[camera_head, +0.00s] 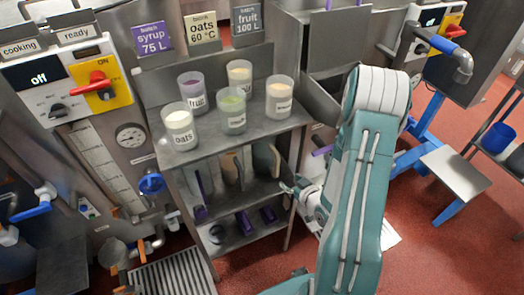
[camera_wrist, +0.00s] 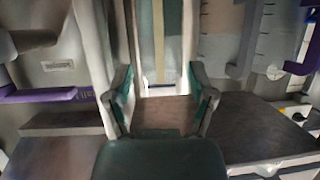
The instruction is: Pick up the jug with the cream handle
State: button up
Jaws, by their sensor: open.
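My gripper (camera_wrist: 160,82) is open, with its two fingers apart and nothing held between them. A cream upright strip (camera_wrist: 158,40) stands straight ahead between the fingers in the wrist view; it looks like the cream handle, with pale jug walls on both sides. In the head view my gripper (camera_head: 302,197) is at the right front of the steel rack. Jugs stand on its middle shelf, one with a tan or cream upright edge (camera_head: 274,160) near the right end. Which of them has the cream handle is hard to tell there.
The steel rack (camera_head: 215,150) carries several labelled cups on top, including oats (camera_head: 180,128). Purple-handled pieces (camera_head: 245,221) lie on the lower shelf. In the wrist view, a marked clear jug (camera_wrist: 220,45) stands right and a purple handle (camera_wrist: 40,95) shows left.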

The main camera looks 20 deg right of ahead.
aim_at(277, 170)
jog(key=x, duration=0.6)
jog(key=shift+s+f, duration=0.1)
jog(key=x, duration=0.4)
jog(key=shift+w+d+f, duration=0.1)
jog(key=shift+w+f, duration=0.2)
jog(key=shift+f, duration=0.05)
grip_shut()
